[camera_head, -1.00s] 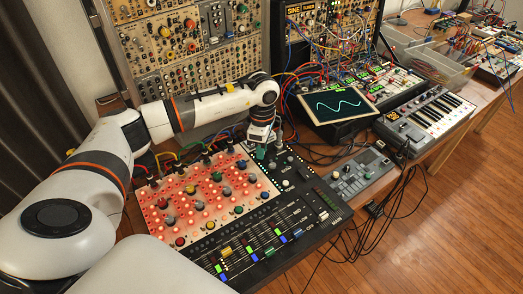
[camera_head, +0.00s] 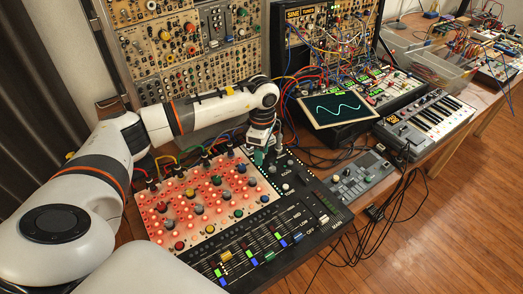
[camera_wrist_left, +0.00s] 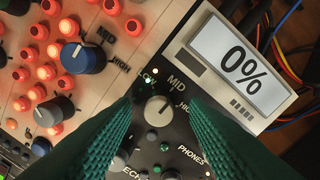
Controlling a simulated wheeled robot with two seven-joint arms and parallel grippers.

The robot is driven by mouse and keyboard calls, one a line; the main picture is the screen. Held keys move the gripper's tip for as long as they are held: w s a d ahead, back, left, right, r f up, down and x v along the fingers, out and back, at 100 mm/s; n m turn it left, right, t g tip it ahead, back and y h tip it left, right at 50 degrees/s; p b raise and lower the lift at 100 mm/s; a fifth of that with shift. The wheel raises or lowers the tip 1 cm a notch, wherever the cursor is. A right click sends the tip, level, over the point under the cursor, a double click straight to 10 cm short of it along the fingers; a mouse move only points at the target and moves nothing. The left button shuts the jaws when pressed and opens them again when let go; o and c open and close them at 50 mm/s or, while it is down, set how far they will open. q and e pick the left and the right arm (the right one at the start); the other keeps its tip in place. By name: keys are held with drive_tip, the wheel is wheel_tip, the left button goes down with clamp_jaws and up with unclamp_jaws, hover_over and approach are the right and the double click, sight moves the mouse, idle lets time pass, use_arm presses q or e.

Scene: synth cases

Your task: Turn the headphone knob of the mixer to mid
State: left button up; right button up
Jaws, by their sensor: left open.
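The mixer (camera_head: 318,238) lies on the table in the head view, a dark panel beside a section with red-lit knobs. In the left wrist view, the pale headphone knob (camera_wrist_left: 158,109) sits above the word PHONES, with LOW, MID and HIGH marked around it. A small display (camera_wrist_left: 241,58) beside it reads 0%. My left gripper (camera_wrist_left: 160,112) is open, its green fingers on either side of the knob; I cannot tell if they touch it. In the head view the left gripper (camera_head: 259,157) is over the mixer's far edge and its fingertips are small. My right gripper is not in view.
A blue-topped knob (camera_wrist_left: 83,58) and red-lit knobs lie left of the fingers. Behind the mixer stands a tall modular rack (camera_head: 190,50) with cables. A tilted screen (camera_head: 338,107), a small grey device (camera_head: 358,176) and a keyboard (camera_head: 432,121) stand to the right.

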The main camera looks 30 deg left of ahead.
use_arm(q)
wheel_tip(320, 180, up, 12)
drive_tip(key=b, duration=0.1)
drive_tip(key=shift+w, duration=0.2)
drive_tip(key=shift+f, duration=0.1)
idle(0.6)
